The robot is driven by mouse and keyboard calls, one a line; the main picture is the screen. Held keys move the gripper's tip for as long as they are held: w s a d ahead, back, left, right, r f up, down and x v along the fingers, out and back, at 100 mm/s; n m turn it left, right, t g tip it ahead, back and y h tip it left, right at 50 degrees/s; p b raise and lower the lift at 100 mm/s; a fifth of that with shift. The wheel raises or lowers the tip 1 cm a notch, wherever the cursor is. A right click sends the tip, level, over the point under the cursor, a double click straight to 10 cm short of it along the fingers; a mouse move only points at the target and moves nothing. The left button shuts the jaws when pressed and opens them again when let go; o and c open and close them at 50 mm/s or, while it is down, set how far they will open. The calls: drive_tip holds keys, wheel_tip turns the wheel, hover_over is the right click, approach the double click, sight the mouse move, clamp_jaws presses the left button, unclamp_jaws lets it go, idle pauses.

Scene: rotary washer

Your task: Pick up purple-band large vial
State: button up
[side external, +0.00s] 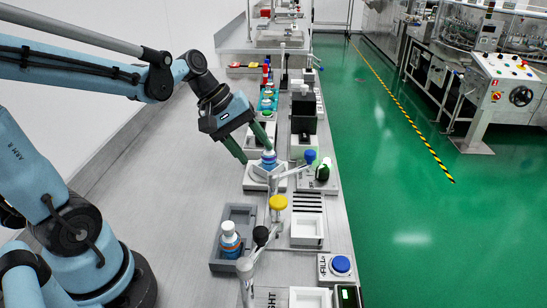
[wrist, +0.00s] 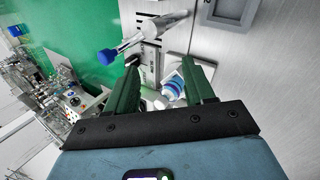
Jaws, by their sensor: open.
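A vial with a white body and blue-purple bands (side external: 268,161) stands upright on a white square base at mid-bench. In the wrist view the banded vial (wrist: 173,88) shows between the two green fingers, nearer the right one. My gripper (side external: 258,155) is open and tilted downward, its fingers at the vial's upper part. In the wrist view my gripper (wrist: 160,63) has its fingers apart, with a gap around the vial. I cannot tell whether either finger touches it.
Levers with a blue knob (side external: 310,156), a yellow knob (side external: 278,202) and a black knob (side external: 261,236) stand close to the vial's right and front. A white tray (side external: 307,243) and a blue button (side external: 341,265) lie nearer. The bench left of the grey tray is clear.

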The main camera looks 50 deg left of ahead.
drive_tip(key=w+a+n+h, duration=0.4)
drive_tip(key=a+n, duration=0.2)
drive_tip(key=n, duration=0.1)
drive_tip(key=n+t+h, duration=0.2)
drive_tip(key=n+h, duration=0.2)
drive_tip(key=n, duration=0.1)
approach(275, 154)
drive_tip(key=d, duration=0.1)
drive_tip(key=w+d, duration=0.2)
drive_tip(key=d, duration=0.1)
drive_tip(key=shift+w+d, duration=0.1)
drive_tip(key=shift+f+x, duration=0.15)
drive_tip(key=shift+x, duration=1.15)
drive_tip(key=shift+f+x, duration=0.15)
drive_tip(key=shift+x, duration=1.15)
drive_tip(key=shift+f, duration=0.1)
clamp_jaws()
